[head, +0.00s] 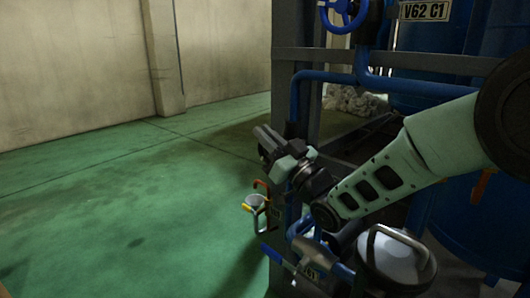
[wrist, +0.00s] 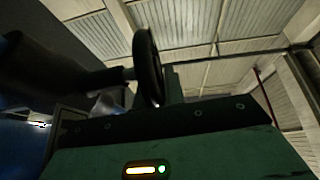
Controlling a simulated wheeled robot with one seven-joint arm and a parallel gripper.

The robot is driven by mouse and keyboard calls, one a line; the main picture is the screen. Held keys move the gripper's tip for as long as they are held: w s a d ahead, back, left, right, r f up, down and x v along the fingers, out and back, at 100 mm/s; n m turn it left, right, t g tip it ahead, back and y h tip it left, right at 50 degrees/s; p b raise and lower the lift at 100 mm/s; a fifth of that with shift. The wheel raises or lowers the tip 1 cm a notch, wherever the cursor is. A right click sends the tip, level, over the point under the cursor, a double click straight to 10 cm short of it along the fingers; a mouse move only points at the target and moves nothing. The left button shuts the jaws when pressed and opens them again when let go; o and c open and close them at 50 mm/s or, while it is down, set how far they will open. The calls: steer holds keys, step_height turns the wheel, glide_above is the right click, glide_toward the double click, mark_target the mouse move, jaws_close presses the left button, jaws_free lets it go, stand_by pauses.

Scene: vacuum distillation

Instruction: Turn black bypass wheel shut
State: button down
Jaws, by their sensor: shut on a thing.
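The black bypass wheel (wrist: 148,66) shows nearly edge-on in the wrist view, on a dark stem that comes in from the left. Its lower rim runs down to my gripper, whose dark front edge and green body fill the bottom of that view. In the head view my gripper (head: 268,141) is at the end of my pale green arm, in front of the dark frame post. It is shut on the wheel's rim. The fingertips are mostly hidden in the wrist view. I cannot make out the wheel in the head view.
A dark frame post (head: 297,90) and blue pipe (head: 325,77) stand close to my arm. A blue lever (head: 270,253) is below. The green floor (head: 120,210) at left is clear.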

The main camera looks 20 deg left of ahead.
steer(key=shift+d+f+y+b, duration=0.15)
steer(key=shift+y+b, duration=0.15)
steer(key=shift+b, duration=0.3)
steer(key=c, duration=1.5)
jaws_free()
steer(key=shift+r, duration=0.2)
step_height(320, 180, up, 10)
steer(key=p, duration=0.4)
